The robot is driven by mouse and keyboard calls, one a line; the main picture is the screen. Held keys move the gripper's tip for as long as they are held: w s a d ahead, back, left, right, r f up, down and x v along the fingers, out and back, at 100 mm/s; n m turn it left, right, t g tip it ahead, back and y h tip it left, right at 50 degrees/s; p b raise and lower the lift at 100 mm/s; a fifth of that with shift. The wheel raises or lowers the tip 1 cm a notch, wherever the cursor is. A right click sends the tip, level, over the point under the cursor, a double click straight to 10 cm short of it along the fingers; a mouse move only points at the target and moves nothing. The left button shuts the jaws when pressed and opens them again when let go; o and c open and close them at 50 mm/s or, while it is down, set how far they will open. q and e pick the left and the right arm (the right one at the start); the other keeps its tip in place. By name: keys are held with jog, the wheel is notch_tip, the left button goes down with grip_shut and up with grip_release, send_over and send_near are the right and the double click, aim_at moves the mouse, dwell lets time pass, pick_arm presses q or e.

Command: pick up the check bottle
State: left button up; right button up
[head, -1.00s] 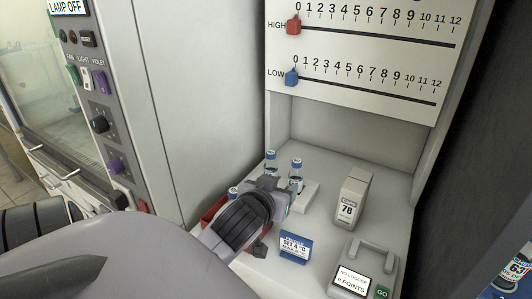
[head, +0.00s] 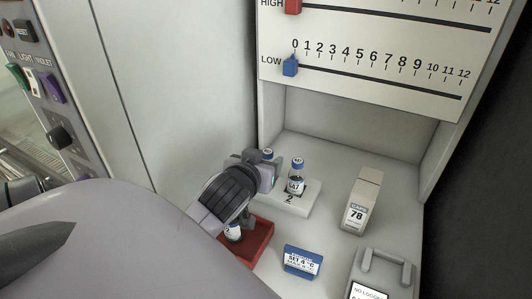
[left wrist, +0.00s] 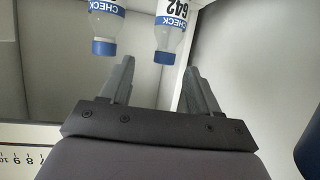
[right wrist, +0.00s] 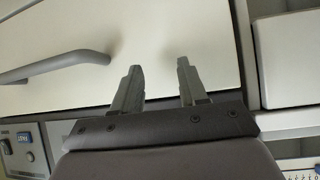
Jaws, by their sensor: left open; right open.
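In the left wrist view, two clear bottles with blue caps and white CHECK labels hang upside down in the picture: one marked 642 (left wrist: 170,28) and one left of it (left wrist: 105,25). In the head view, one blue-capped bottle (head: 297,178) stands upright on a white stand marked 2 (head: 306,203). Another (head: 267,154) is partly hidden behind my left gripper (head: 268,174). A third bottle (head: 233,233) stands in a red tray (head: 258,249). My left gripper is open and empty, close beside the stand bottles. My right gripper (right wrist: 158,82) is open and empty.
A white box marked 78 (head: 361,202), a blue sign (head: 302,262) and a logger with a handle (head: 384,265) stand to the right. A slider panel (head: 375,75) overhangs the shelf. My right gripper faces a pale door with a grey handle (right wrist: 55,66).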

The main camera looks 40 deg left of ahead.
aim_at(266, 156)
pick_arm(q)
jog(key=shift+a+p+x, duration=0.15)
jog(key=shift+p+x, duration=0.05)
jog(key=shift+x, duration=1.35)
jog(key=shift+a+p+x, duration=0.15)
jog(key=shift+x, duration=1.4)
jog(key=shift+s+f, duration=0.1)
jog(key=shift+s, duration=0.1)
jog(key=shift+c, duration=0.2)
grip_shut()
